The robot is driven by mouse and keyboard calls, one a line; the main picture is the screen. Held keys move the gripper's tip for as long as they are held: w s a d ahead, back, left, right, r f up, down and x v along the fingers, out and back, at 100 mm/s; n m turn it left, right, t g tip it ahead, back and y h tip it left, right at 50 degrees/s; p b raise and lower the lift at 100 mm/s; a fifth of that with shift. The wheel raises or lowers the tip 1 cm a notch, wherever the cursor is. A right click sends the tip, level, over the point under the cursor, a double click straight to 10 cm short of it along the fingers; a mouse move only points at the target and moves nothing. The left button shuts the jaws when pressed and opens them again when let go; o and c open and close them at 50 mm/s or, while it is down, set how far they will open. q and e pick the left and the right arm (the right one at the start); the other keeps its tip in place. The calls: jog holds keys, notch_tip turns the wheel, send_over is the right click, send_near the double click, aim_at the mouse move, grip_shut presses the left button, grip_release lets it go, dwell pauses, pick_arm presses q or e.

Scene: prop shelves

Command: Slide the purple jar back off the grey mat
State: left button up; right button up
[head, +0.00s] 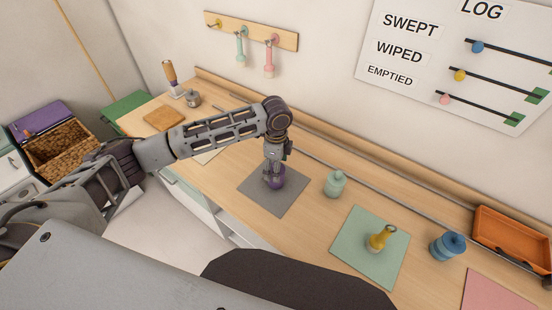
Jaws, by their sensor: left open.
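The purple jar (278,181) stands on the grey mat (288,204), near the mat's middle. My left gripper (273,178) points down at the jar, its open fingers overlapping the jar's left side and top in the head view. The fingers hide part of the jar, and I cannot tell whether they touch it. My right gripper is not in view.
A green jar (335,184) stands right of the grey mat. A yellow pestle-like item (381,238) is on a green mat (357,255). A blue jar (448,246) and an orange tray (512,240) are further right. A metal rail (370,182) runs behind the mats.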

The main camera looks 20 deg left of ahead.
pick_arm(q)
jog(key=shift+f, duration=2.35)
jog(key=c, duration=1.2)
jog(key=shift+r+p, duration=0.25)
jog(key=shift+p, duration=0.65)
jog(key=shift+w+d, duration=0.1)
jog(key=shift+w, duration=0.1)
